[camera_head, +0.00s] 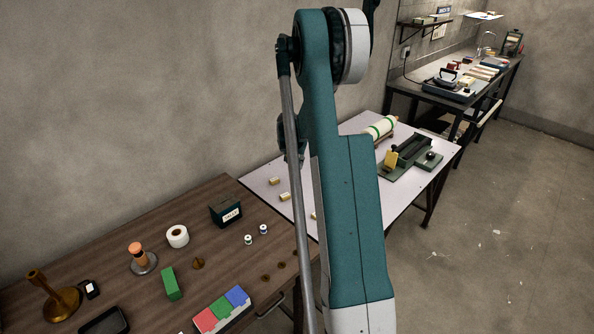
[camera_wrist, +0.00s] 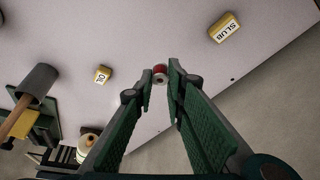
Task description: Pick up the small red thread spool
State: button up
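The small red thread spool (camera_wrist: 160,71) shows in the wrist view, with a red body and a pale round end with a dark centre. It lies between the fingertips, or just beyond them, near the pale tabletop (camera_wrist: 120,40). My gripper (camera_wrist: 161,80) is open, its two green, ribbed fingers spread on either side of the spool. A gap shows beside the spool, and I cannot tell how high the fingertips are above the table. In the head view my arm stands in front of this part of the table, and neither spool nor fingers can be made out.
A yellow block marked SLUB (camera_wrist: 224,28) and a smaller yellow block (camera_wrist: 102,74) lie on the pale table. A dark cylindrical tool (camera_wrist: 38,82) is at the left.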

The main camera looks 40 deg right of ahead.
jog(key=shift+r, duration=1)
